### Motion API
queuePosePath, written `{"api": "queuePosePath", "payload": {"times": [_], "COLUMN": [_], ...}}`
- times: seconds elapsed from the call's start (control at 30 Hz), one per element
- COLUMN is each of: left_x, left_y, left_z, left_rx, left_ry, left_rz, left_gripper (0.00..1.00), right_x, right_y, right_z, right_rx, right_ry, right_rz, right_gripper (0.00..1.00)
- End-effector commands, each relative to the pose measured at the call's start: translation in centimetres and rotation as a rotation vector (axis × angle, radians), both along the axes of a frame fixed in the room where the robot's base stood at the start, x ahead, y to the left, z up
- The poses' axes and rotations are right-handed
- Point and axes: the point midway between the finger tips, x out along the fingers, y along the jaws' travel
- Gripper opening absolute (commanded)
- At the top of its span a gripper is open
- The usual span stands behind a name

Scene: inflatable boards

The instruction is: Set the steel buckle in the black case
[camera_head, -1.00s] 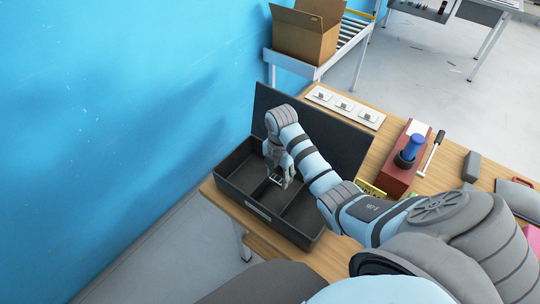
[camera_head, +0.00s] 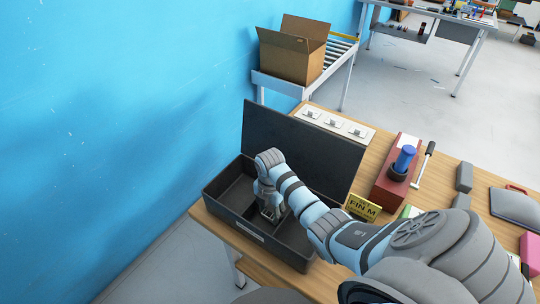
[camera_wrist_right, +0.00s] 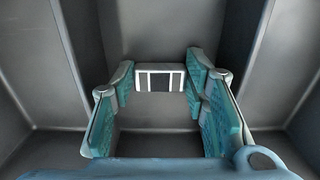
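The black case (camera_head: 289,246) stands open on the near left of the wooden table, its lid (camera_head: 300,148) raised at the back. Dividers split its inside into compartments. My right gripper (camera_head: 269,212) reaches down into the middle part of the case. Grey compartment walls rise on both sides. Whether the buckle touches the floor cannot be told. My left gripper is not in view.
A white plate with several small fittings (camera_head: 337,123) lies behind the lid. A red block with a blue-handled tool (camera_head: 395,178), a yellow sign (camera_head: 362,207) and grey blocks (camera_head: 464,178) are to the right. A blue wall (camera_head: 120,120) borders the left.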

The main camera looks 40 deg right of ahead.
Motion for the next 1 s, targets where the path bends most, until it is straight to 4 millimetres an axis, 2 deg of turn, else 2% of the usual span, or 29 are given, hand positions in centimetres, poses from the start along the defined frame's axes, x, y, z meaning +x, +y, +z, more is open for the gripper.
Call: {"api": "queuePosePath", "payload": {"times": [0.33,0.43,0.57,0.8,0.9,1.0], "left_x": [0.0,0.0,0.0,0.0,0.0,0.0], "left_y": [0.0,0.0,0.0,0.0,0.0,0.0], "left_z": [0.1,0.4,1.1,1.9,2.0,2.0], "left_rx": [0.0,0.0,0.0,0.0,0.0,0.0], "left_ry": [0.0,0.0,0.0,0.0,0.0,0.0], "left_rz": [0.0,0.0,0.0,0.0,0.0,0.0], "left_gripper": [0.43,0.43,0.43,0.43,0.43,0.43], "right_x": [0.0,0.0,0.1,0.1,0.1,0.1], "right_y": [0.0,0.0,0.0,-0.1,0.0,0.0], "right_z": [0.1,1.0,3.9,10.4,12.0,12.6], "right_rx": [0.0,-0.001,-0.001,-0.001,0.0,0.0], "right_ry": [0.0,-0.001,-0.004,-0.004,-0.001,-0.001], "right_rz": [0.0,0.001,0.001,0.0,0.001,0.0], "right_gripper": [0.49,0.49,0.49,0.49,0.49,0.49]}}
